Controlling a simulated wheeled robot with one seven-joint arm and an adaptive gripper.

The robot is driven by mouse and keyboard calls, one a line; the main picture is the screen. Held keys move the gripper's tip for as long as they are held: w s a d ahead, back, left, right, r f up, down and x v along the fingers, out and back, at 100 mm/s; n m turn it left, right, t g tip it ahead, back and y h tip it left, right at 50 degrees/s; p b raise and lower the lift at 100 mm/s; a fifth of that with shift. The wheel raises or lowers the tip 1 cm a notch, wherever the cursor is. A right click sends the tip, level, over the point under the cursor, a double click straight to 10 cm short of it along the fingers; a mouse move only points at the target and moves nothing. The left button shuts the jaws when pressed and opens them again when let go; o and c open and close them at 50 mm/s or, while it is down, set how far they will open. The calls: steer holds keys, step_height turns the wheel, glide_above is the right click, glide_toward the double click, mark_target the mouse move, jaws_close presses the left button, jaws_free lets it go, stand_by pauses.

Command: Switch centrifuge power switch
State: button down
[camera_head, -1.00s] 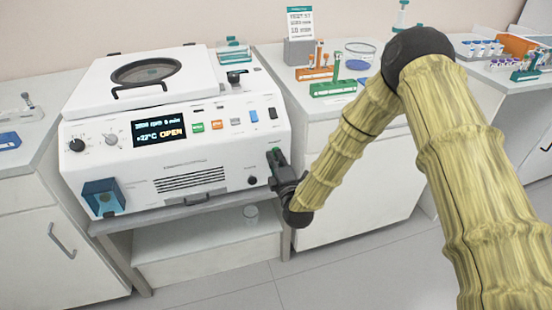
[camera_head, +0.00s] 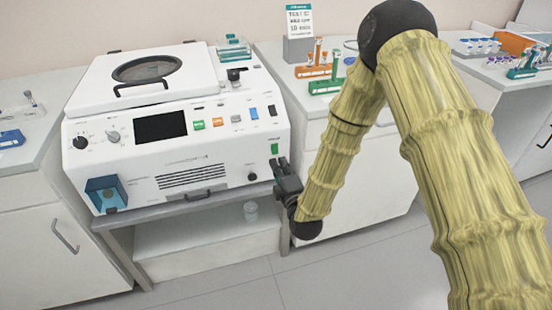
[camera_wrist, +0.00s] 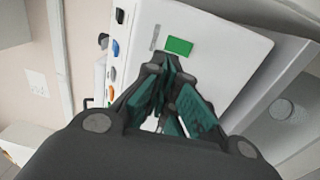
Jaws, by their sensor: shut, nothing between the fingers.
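The white centrifuge (camera_head: 230,165) stands on a grey bench shelf, and its display (camera_head: 160,126) is dark. My gripper (camera_head: 282,163) is just below and right of the switch in the head view. In the wrist view my gripper (camera_wrist: 165,72) is shut and empty, its teal finger pads close to the panel beside the switch. Whether a fingertip touches the panel cannot be told.
Knobs (camera_head: 113,136), coloured buttons and a blue rocker (camera_head: 253,113) line the panel. Tube racks (camera_head: 326,86) stand on the right counter. Floor in front is clear.

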steer(key=v, duration=0.6)
steer(key=shift+s+d+r, duration=0.15)
steer(key=shift+d+r, duration=0.1)
steer(key=shift+r, duration=0.35)
